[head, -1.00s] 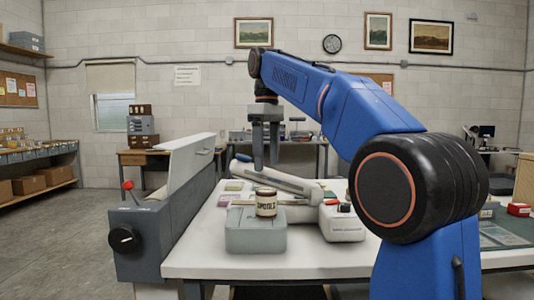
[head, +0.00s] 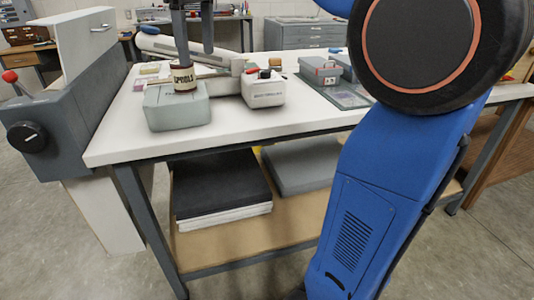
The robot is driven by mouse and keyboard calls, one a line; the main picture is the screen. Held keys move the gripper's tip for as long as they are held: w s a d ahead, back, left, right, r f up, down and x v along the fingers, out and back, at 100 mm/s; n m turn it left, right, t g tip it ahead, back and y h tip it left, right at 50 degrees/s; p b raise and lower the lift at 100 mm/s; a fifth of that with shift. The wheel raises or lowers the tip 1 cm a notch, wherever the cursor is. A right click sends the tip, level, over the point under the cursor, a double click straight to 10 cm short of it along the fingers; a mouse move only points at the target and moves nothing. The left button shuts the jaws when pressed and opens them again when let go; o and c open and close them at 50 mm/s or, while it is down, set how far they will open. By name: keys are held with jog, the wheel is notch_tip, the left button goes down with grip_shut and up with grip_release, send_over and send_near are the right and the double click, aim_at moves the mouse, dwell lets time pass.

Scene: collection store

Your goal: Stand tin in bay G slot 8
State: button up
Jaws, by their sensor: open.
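A small tin (head: 184,78) with a cream label and dark lettering stands upright on the lid of a grey-green box (head: 178,110), on the white table. My gripper (head: 194,57) points down with its two fingers apart and empty. Its left finger ends at the tin's upper edge in the picture; the right finger is right of the tin. I cannot tell whether the finger touches the tin or is behind it. The upper part of my gripper is cut off by the frame's top. No bay G or slot 8 can be made out.
A white box (head: 263,92) with small items on it stands right of the tin. Grey boxes (head: 320,72) stand farther right. The table (head: 240,122) is bare along its front edge.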

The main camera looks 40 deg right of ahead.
jog(key=s+d+f+m+t, duration=0.2)
jog(key=s+f+m, duration=0.1)
jog(key=s+f, duration=1)
notch_tip(320, 180, down, 2)
jog(key=shift+s+f+m, duration=0.2)
jog(key=shift+s+m, duration=0.1)
jog(key=shift+o, duration=0.6)
jog(key=s+f+m, duration=0.1)
jog(key=s+f, duration=0.4)
jog(key=f, duration=0.3)
jog(key=s+d+f+m+t, duration=0.1)
jog(key=s+f+m, duration=0.1)
jog(key=s+f, duration=0.3)
notch_tip(320, 180, down, 4)
jog(key=shift+s+t, duration=0.3)
jog(key=shift+d, duration=0.15)
